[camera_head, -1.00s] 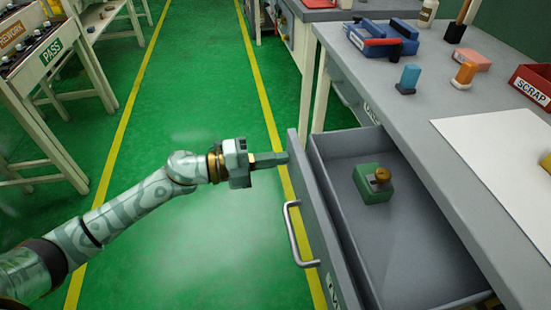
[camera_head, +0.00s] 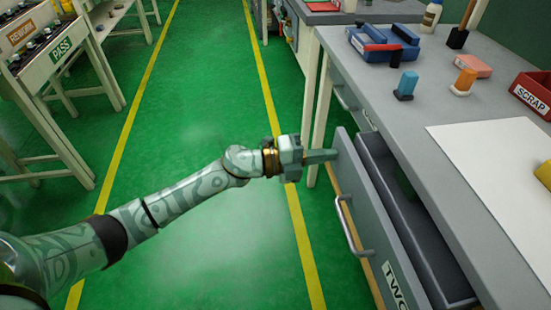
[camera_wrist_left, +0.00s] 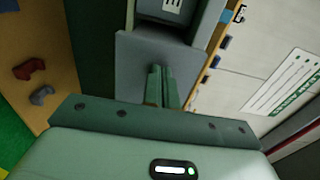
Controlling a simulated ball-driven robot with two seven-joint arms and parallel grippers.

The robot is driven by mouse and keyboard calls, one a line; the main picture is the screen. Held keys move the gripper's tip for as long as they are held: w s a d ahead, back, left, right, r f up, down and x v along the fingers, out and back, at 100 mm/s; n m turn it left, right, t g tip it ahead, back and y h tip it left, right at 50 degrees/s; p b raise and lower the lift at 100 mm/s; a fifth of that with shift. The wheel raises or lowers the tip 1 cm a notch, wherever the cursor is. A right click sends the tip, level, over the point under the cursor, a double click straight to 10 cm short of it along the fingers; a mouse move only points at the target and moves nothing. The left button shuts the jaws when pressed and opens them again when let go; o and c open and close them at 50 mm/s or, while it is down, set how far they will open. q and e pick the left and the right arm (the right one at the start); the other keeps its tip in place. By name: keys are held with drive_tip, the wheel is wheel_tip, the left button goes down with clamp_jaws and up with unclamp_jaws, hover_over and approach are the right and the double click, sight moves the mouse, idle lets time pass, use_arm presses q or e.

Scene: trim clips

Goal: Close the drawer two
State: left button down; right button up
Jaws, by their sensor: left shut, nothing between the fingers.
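Drawer two (camera_head: 372,215) is a grey drawer under the bench, with the label TWO and a silver bar handle (camera_head: 346,226) on its front. My left gripper (camera_head: 325,156) is shut and empty. Its fingertips are at the upper far end of the drawer front, apparently touching it. In the left wrist view the shut fingers (camera_wrist_left: 162,88) point at a grey panel. The green block seen earlier in the drawer is now almost wholly hidden under the bench top. My right gripper is not in view.
The grey bench top (camera_head: 420,120) holds a blue tool carrier (camera_head: 385,42), blue and orange blocks, a white sheet (camera_head: 500,165) and a red SCRAP bin (camera_head: 533,92). A bench leg (camera_head: 319,110) stands just beyond my gripper. The green floor to the left is clear.

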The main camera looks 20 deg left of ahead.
sight(376, 147)
use_arm(q)
drive_tip(key=b+x, duration=0.1)
drive_tip(key=x, duration=1.1)
drive_tip(key=shift+f, duration=0.1)
drive_tip(key=shift+w+d, duration=0.15)
drive_tip(key=shift+w, duration=0.05)
drive_tip(key=shift+d+r, duration=0.1)
drive_tip(key=shift+r, duration=0.15)
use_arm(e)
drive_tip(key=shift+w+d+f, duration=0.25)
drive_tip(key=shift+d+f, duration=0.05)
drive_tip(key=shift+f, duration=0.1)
use_arm(q)
drive_tip(key=shift+r, duration=0.1)
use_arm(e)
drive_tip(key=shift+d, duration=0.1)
